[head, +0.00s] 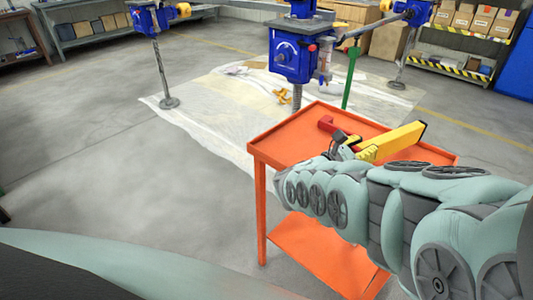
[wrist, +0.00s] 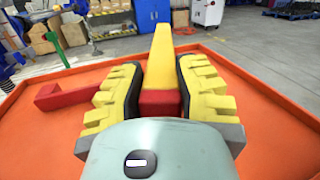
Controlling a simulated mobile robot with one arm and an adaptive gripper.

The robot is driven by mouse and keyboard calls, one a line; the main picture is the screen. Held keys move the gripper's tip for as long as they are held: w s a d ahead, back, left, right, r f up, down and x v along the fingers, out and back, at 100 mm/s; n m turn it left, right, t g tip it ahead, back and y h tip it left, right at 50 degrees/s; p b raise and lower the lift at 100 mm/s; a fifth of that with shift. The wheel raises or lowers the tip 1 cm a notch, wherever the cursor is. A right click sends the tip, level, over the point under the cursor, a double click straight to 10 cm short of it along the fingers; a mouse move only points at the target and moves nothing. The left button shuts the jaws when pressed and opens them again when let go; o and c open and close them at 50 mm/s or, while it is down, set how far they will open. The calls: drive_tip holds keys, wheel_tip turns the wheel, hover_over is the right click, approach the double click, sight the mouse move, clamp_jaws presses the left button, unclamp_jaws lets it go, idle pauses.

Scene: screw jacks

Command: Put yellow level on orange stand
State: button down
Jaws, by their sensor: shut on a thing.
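The yellow level (head: 403,138) is a long yellow bar over the top tray of the orange stand (head: 283,150). In the wrist view the level (wrist: 162,58) points away from me between the two yellow-and-black fingers. My gripper (wrist: 158,75) is shut on the level, with a finger against each side. A red part (wrist: 160,103) shows between the fingers; I cannot tell whether it belongs to the level. I cannot tell whether the level touches the tray. In the head view my arm hides the tray's near right part.
A red angled piece (wrist: 62,95) lies on the tray left of my gripper. A blue screw jack (head: 293,58) stands close behind the stand, with a green post (head: 350,78) beside it. The tray has a raised rim. Bare floor lies to the left.

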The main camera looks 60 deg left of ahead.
drive_tip(key=s+a+n+y+b, duration=0.4)
drive_tip(key=s+a+y, duration=0.2)
drive_tip(key=s+a, duration=0.7)
drive_tip(key=w+d+p, duration=0.1)
drive_tip(key=w+d, duration=0.1)
drive_tip(key=d, duration=0.2)
drive_tip(key=w+d+p, duration=0.1)
drive_tip(key=w+d, duration=0.1)
drive_tip(key=d, duration=0.3)
drive_tip(key=w+d+p, duration=0.1)
drive_tip(key=w+d, duration=0.2)
drive_tip(key=d, duration=0.2)
drive_tip(key=shift+d+f, duration=0.2)
drive_tip(key=shift+f, duration=0.1)
drive_tip(key=shift+d+f, duration=0.1)
drive_tip(key=shift+f+b, duration=0.5)
drive_tip(key=shift+f, duration=1.2)
drive_tip(key=c, duration=0.8)
unclamp_jaws()
drive_tip(key=shift+g, duration=0.3)
drive_tip(key=shift+o, duration=0.2)
drive_tip(key=shift+s, duration=0.1)
